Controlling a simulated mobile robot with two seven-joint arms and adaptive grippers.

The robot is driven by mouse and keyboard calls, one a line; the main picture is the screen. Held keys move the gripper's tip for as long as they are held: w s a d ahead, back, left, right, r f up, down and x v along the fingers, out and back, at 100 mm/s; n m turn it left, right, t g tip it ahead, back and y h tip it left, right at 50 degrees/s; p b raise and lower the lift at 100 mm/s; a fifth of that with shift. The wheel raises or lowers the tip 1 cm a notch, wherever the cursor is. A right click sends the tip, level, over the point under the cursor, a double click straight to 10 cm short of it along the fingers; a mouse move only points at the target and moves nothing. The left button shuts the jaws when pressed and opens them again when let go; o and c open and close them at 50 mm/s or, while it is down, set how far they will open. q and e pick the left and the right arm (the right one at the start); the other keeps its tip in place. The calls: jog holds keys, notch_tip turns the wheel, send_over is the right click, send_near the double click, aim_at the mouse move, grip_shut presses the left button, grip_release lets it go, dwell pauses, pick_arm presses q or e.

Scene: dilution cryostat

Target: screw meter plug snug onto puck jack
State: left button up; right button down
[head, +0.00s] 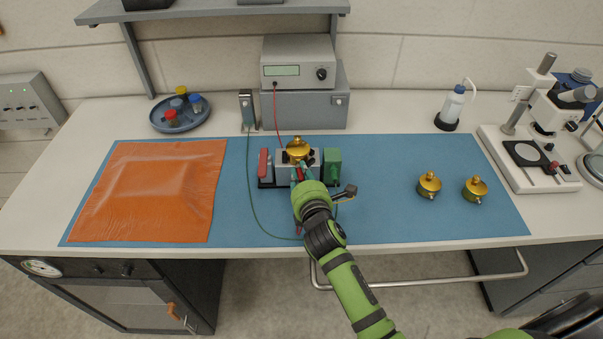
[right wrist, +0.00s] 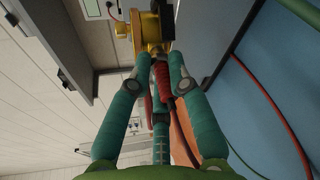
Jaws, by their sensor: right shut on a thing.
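A gold puck (head: 298,149) sits in a grey holder on the blue mat, in front of the meter (head: 298,62). It also shows at the top of the right wrist view (right wrist: 151,32). My right gripper (head: 301,173) reaches in from the front, close to the puck. Its teal fingers (right wrist: 158,68) are shut on the red meter plug (right wrist: 164,82), with a dark red lead trailing from it. The plug's front end is at the lower side of the puck. The jack is hidden, so I cannot tell how far the plug is on. My left gripper is out of view.
A red block (head: 264,163) and a green block (head: 332,164) flank the holder. Two more gold pucks (head: 429,185) (head: 475,189) stand at the right of the mat (head: 380,205). An orange sheet (head: 150,195) covers the left. A microscope (head: 545,135) stands far right.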

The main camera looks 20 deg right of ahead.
jog(key=shift+w+r, duration=0.1)
jog(key=shift+r, duration=0.15)
jog(key=m, duration=0.2)
jog(key=shift+d+f+m+t+y+b, duration=0.1)
jog(key=shift+d+m+t+y+b, duration=0.05)
jog(key=shift+m+t+y+b, duration=0.25)
jog(key=shift+m, duration=0.6)
jog(key=shift+y, duration=0.3)
